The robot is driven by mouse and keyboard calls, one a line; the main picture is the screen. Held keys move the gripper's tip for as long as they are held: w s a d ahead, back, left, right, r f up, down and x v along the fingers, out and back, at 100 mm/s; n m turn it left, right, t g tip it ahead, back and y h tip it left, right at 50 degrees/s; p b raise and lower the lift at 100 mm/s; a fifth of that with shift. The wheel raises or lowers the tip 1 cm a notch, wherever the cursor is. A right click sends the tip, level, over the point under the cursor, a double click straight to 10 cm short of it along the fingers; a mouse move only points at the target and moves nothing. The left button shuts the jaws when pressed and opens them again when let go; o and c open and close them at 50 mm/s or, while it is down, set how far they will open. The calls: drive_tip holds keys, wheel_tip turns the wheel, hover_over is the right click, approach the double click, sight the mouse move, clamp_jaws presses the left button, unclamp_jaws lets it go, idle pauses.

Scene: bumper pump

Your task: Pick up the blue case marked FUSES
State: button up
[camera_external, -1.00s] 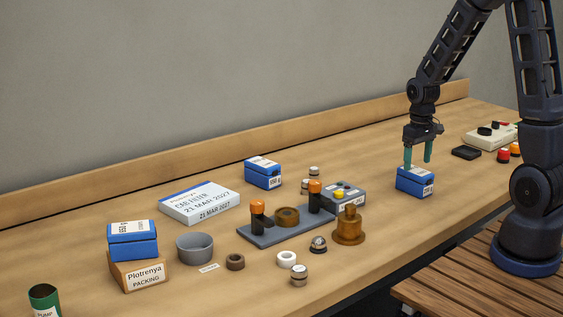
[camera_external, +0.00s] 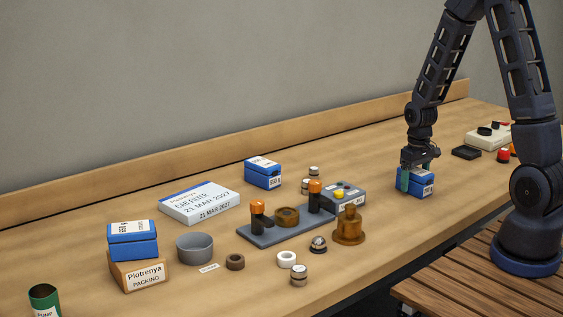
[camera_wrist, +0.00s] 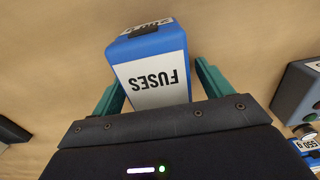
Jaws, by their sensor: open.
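The blue case marked FUSES (camera_wrist: 152,70) lies between the two teal fingers of my gripper (camera_wrist: 158,88) in the wrist view. Its white label reads upside down there. In the external view the blue case (camera_external: 416,188) stands on the bench at the right. My gripper (camera_external: 418,178) points down around it, one finger on its left side. The jaws are open, and a small gap shows beside the case in the wrist view.
Another blue case (camera_external: 263,174) stands near the back ledge, and one (camera_external: 133,242) sits on a brown packing box (camera_external: 140,275). A grey control box (camera_external: 345,195) is left of my gripper. A black flat item (camera_external: 466,153) lies behind it to the right.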

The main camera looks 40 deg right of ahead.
drive_tip(key=c, duration=1.2)
drive_tip(key=shift+o, duration=0.2)
drive_tip(key=shift+r, duration=0.1)
